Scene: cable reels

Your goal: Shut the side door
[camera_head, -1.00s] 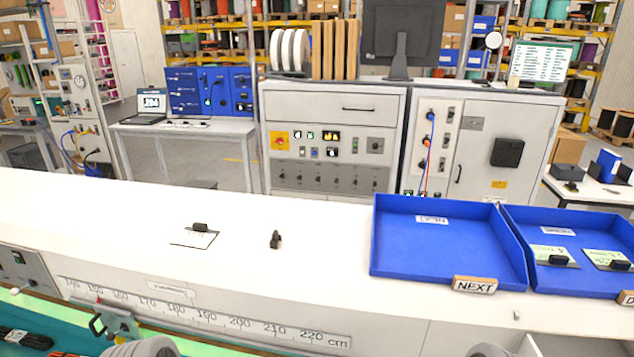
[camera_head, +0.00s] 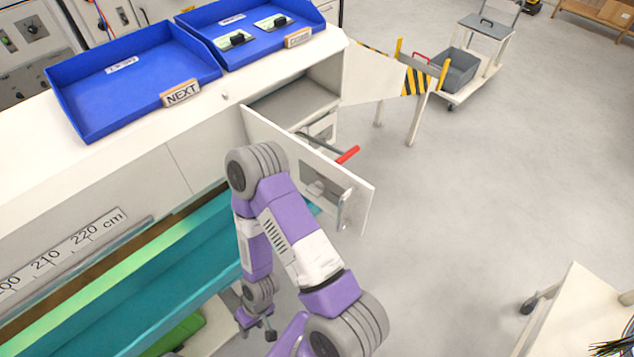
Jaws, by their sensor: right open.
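The side door (camera_head: 275,133) is a white panel on the end of the long white counter. It stands open, swung out toward the right, with a metal handle (camera_head: 344,208) near its free edge. Behind it the cupboard opening (camera_head: 292,103) shows a grey shelf. My right gripper (camera_head: 256,328) hangs low at the bottom middle, below and left of the door, open and empty. The purple and grey right arm rises in front of the door and hides part of its lower left. My left gripper is out of view.
A red-handled tool (camera_head: 347,155) shows just behind the door's top edge. Blue trays (camera_head: 75,125) stand on the counter. A striped barrier (camera_head: 416,82) and a cart with a grey bin (camera_head: 457,70) are beyond. The floor right of the door is clear.

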